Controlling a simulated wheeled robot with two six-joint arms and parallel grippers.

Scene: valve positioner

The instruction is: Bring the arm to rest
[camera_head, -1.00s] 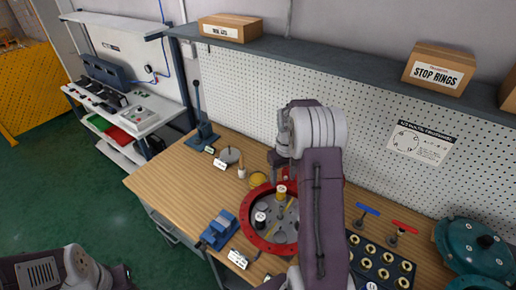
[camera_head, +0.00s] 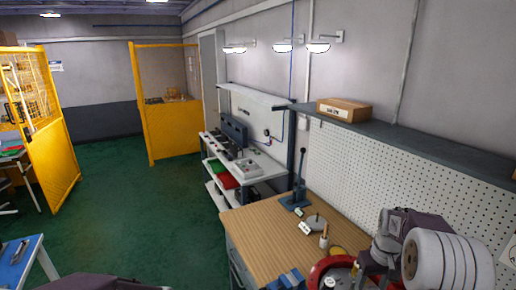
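My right arm (camera_head: 448,262) stands at the lower right over the wooden workbench (camera_head: 265,245), bent, with its pale ringed joint towards me. Its gripper does not show; the end of the arm is hidden behind its own links or below the frame. A strip of my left arm (camera_head: 100,282) shows at the bottom edge, off the bench to the left, and its gripper is out of view. Part of a red round housing (camera_head: 330,270) lies on the bench close to the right arm; whether they touch I cannot tell.
A lever press (camera_head: 298,190), a grey disc (camera_head: 315,222) and a blue vise (camera_head: 287,280) are on the bench. A pegboard (camera_head: 385,165) and a shelf with a box (camera_head: 343,109) rise behind. The green floor (camera_head: 150,215) is open to the left.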

